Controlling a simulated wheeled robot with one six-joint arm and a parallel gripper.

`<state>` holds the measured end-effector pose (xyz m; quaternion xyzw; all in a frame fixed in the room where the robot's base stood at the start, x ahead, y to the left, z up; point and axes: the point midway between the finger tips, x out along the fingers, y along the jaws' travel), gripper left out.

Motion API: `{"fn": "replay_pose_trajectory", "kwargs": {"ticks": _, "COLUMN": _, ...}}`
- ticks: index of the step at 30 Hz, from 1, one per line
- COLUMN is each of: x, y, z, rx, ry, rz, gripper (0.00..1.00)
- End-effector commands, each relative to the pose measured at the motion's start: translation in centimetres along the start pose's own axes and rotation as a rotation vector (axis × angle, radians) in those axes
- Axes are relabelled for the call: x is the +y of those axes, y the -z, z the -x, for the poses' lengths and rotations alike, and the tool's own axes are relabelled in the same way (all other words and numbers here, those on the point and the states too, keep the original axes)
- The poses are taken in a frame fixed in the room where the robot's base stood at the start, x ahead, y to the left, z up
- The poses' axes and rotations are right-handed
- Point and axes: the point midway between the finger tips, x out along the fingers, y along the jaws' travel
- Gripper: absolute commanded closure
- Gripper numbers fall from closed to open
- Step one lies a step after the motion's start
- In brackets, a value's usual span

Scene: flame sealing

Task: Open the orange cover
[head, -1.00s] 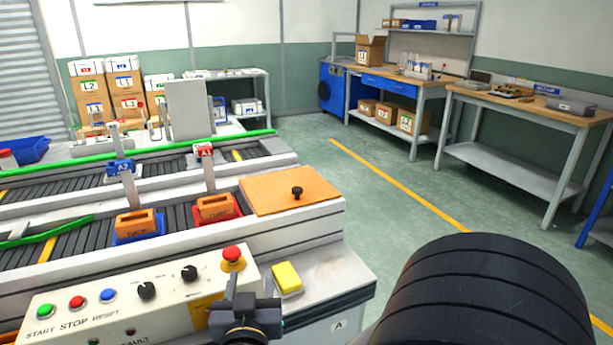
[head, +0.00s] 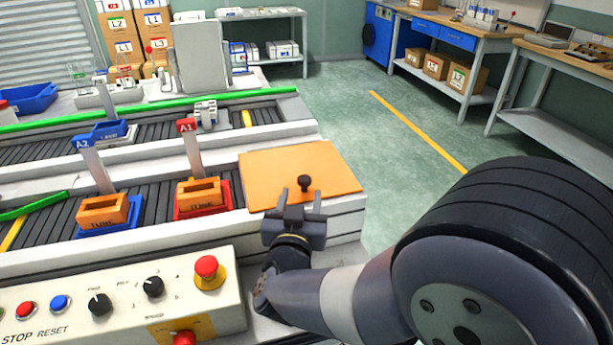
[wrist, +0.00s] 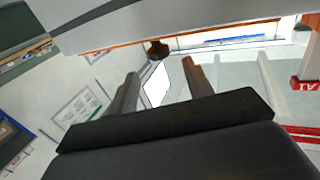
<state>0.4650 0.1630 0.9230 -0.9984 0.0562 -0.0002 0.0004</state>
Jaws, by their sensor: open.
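The orange cover (head: 335,172) lies flat on the right end of the near conveyor housing, with a dark round knob (head: 305,183) near its front edge. My gripper (head: 298,211) is open and empty just in front of the knob, over the housing's front edge. In the wrist view, the knob (wrist: 158,50) shows just beyond the gap between the two open fingers (wrist: 160,80). Only a thin orange strip of the cover (wrist: 120,53) is visible there. The fingers appear apart from the knob.
A control panel (head: 120,300) with buttons, dials and a red stop button (head: 206,267) stands at the lower left. Orange blocks sit in a blue holder (head: 103,214) and a red holder (head: 202,197) left of the cover. Open floor (head: 350,110) lies behind and right.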

Motion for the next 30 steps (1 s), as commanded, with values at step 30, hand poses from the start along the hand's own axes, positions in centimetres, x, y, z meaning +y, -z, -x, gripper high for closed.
{"fn": "replay_pose_trajectory", "kwargs": {"ticks": 30, "x": 0.0, "y": 0.0, "z": -7.1, "rx": 0.0, "ry": 0.0, "rz": 0.001, "gripper": 0.69}}
